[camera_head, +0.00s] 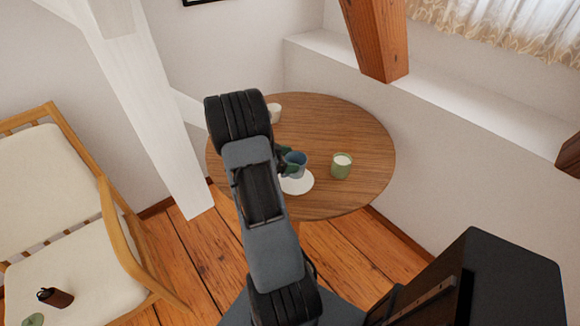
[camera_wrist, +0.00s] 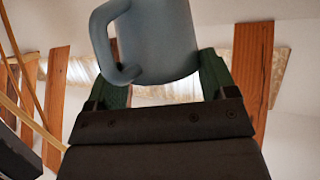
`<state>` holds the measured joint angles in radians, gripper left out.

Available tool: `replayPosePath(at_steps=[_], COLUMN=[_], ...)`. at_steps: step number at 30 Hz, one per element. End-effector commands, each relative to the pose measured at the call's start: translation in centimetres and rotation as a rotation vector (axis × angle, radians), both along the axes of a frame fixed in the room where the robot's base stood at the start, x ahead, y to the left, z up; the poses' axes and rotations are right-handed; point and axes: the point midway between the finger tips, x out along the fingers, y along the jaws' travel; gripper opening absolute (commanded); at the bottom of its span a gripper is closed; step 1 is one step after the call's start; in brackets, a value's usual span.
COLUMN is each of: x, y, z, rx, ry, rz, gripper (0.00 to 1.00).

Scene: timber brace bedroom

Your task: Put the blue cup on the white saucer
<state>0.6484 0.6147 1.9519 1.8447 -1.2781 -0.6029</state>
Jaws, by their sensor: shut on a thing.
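The blue cup (camera_head: 297,161) is held upright at my gripper (camera_head: 286,160), over or at the white saucer (camera_head: 297,185) on the round wooden table. In the wrist view the cup (camera_wrist: 160,40) fills the space between the green fingers of my gripper (camera_wrist: 158,88), with its handle to the left. My gripper is shut on the cup. The saucer shows below the cup in the head view; I cannot tell whether the cup touches it. My arm hides part of the table and perhaps part of the saucer.
A green cup-like candle (camera_head: 341,166) stands on the table (camera_head: 350,125) right of the saucer. A white cup (camera_head: 274,112) stands near the back. A wooden armchair (camera_head: 70,210) is at left, and a white timber brace (camera_head: 150,110) rises near the table.

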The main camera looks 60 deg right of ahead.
Motion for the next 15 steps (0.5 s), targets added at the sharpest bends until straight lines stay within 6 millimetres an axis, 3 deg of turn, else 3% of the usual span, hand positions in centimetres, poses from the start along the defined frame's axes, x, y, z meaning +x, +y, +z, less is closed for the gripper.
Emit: replayPosePath(at_steps=[5, 15], x=[0.0, 0.1], y=[-0.5, -0.6], z=[-0.6, -3.8], rx=[0.0, -0.001], ry=[0.002, 0.001], rz=[-0.001, 0.0], gripper=[0.5, 0.5])
